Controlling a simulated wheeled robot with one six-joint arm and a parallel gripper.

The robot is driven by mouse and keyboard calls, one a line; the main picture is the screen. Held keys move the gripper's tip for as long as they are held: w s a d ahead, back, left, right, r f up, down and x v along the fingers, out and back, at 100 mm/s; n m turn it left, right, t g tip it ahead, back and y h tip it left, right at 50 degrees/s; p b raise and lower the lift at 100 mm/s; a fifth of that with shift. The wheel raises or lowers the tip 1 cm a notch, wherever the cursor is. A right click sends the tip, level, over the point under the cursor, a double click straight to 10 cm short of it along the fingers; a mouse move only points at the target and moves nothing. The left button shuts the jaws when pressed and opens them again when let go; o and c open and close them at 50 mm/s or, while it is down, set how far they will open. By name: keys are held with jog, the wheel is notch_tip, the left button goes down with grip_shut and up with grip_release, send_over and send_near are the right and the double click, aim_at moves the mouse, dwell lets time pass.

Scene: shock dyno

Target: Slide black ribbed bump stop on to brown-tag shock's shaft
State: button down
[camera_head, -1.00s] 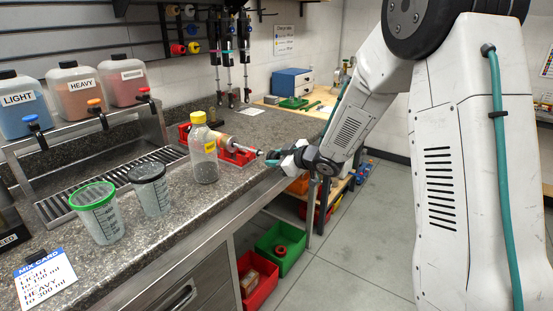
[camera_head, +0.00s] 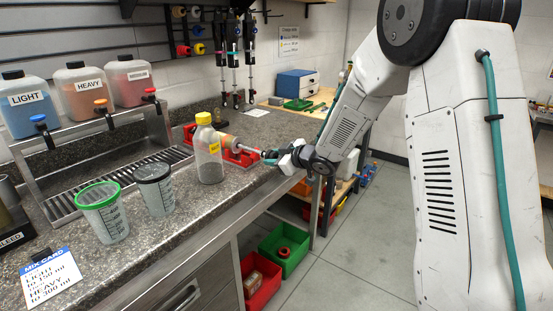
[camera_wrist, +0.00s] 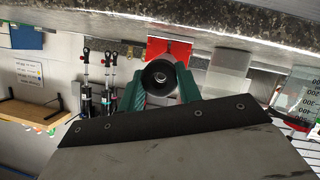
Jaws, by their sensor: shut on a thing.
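My gripper (camera_wrist: 160,88) has green fingers shut on the black bump stop (camera_wrist: 150,78), a dark ring seen end-on in the wrist view. A pale spot shows in its middle; I cannot tell whether this is the shaft's end. In the head view, my gripper (camera_head: 272,160) is at the counter's front edge, and the bump stop is not clearly visible there. A shock with a tan-brown body (camera_head: 226,141) lies in a red cradle (camera_head: 236,158). Its bright shaft (camera_head: 247,150) points right, toward my gripper, its tip very close to the fingers. I cannot make out its tag.
A yellow-capped bottle (camera_head: 208,155) stands just left of the cradle, partly covering the shock. Two measuring cups, green-rimmed (camera_head: 103,212) and black-rimmed (camera_head: 154,188), stand farther left. Several shocks (camera_head: 236,65) hang on the wall. Green (camera_head: 285,249) and red bins (camera_head: 262,284) sit below the counter.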

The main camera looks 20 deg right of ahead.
aim_at(264, 154)
jog(key=shift+w+a, duration=0.2)
jog(key=shift+w, duration=0.1)
jog(key=shift+a, duration=0.1)
jog(key=shift+w+a, duration=0.4)
jog(key=shift+w, duration=0.2)
jog(key=shift+w, duration=0.1)
jog(key=shift+w+a, duration=0.7)
jog(key=shift+w, duration=0.15)
jog(key=shift+f, duration=0.15)
dwell(0.3)
jog(key=c, duration=0.9)
grip_release()
